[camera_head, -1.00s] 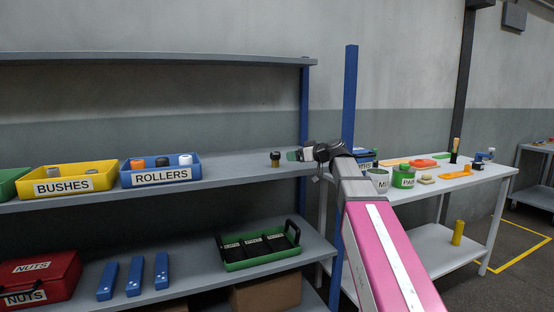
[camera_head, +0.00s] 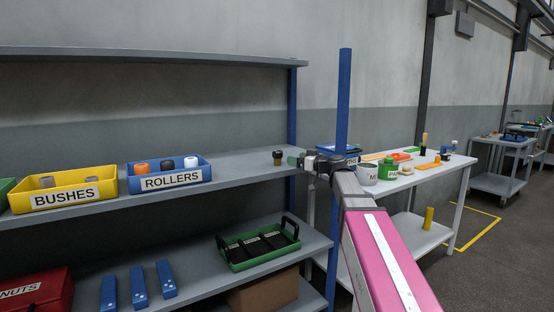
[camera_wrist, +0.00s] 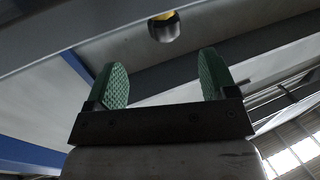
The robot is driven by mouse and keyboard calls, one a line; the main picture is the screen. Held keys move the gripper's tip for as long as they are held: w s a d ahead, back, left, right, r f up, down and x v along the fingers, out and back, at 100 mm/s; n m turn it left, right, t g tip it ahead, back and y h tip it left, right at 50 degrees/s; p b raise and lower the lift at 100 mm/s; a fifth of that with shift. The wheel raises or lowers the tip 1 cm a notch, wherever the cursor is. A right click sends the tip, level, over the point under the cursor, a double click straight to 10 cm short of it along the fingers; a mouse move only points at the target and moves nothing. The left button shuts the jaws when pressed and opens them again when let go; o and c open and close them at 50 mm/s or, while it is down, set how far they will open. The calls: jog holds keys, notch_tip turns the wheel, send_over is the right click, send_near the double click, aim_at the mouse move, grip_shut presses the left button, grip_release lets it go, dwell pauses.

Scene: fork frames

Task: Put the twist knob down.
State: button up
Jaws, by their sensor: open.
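The twist knob (camera_head: 277,157), a small piece with a dark top and a brownish lower part, stands on the middle shelf (camera_head: 230,178) near its right end. My gripper (camera_head: 295,160) is just to the right of the knob, apart from it and at about its height. In the wrist view my two green finger pads (camera_wrist: 162,82) are spread wide with nothing between them. The knob (camera_wrist: 163,28) also shows there, dark with a yellow end, beyond the fingertips. Its far side is hidden.
A blue ROLLERS bin (camera_head: 170,181) and a yellow BUSHES bin (camera_head: 65,198) stand left on the same shelf. A blue post (camera_head: 343,100) rises behind my arm. A table (camera_head: 430,172) with pots is at right. The shelf between ROLLERS and the knob is clear.

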aim_at(282, 154)
jog(key=x, duration=0.4)
jog(key=shift+w+a, duration=0.2)
jog(key=shift+w, duration=0.1)
jog(key=shift+s+a+r+x, duration=0.1)
jog(key=shift+x, duration=0.9)
jog(key=shift+s+a+r+x, duration=0.1)
jog(key=shift+x, duration=0.85)
jog(key=shift+s+a+r+x, duration=0.1)
jog(key=shift+x, duration=0.9)
jog(key=shift+s+d, duration=0.1)
jog(key=c, duration=1.1)
